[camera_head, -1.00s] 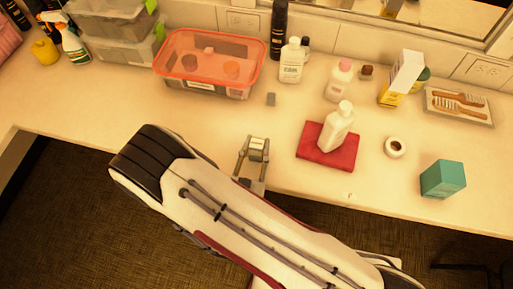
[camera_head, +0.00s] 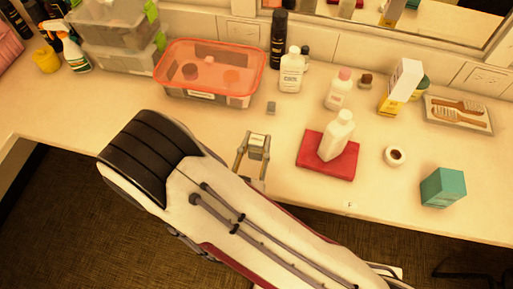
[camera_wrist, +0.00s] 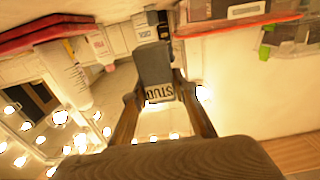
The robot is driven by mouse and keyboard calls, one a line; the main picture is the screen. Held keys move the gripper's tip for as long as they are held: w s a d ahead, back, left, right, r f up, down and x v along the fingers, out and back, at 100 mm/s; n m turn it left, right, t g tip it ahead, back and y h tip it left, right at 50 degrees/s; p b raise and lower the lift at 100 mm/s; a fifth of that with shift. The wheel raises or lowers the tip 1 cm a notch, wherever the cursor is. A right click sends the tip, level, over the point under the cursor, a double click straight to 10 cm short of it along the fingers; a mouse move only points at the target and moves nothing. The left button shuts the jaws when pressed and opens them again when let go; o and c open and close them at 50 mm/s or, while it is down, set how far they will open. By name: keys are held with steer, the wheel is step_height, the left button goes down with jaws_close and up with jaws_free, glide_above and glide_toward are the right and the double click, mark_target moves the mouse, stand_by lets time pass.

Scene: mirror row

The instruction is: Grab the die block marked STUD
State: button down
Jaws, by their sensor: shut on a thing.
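The die block marked STUD (camera_wrist: 160,92) is between the two fingertips in the wrist view. It is grey, and its pale face bears dark letters that read upside down. My gripper (camera_wrist: 158,98) is shut on it, one finger on each side. In the head view my gripper (camera_head: 252,150) is over the front part of the counter, and the block's pale face (camera_head: 257,140) shows between the fingers. I cannot tell how far the block is above the counter.
A small grey block (camera_head: 271,108) stands on the counter (camera_head: 205,115) just behind my gripper. A red-lidded bin (camera_head: 210,93) is at the back left. A red cloth (camera_head: 312,160) with a white bottle (camera_head: 337,138) lies to the right. A teal box (camera_head: 443,188) stands farther right.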

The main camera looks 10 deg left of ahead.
mark_target(256, 140)
steer(key=shift+r, duration=1.8)
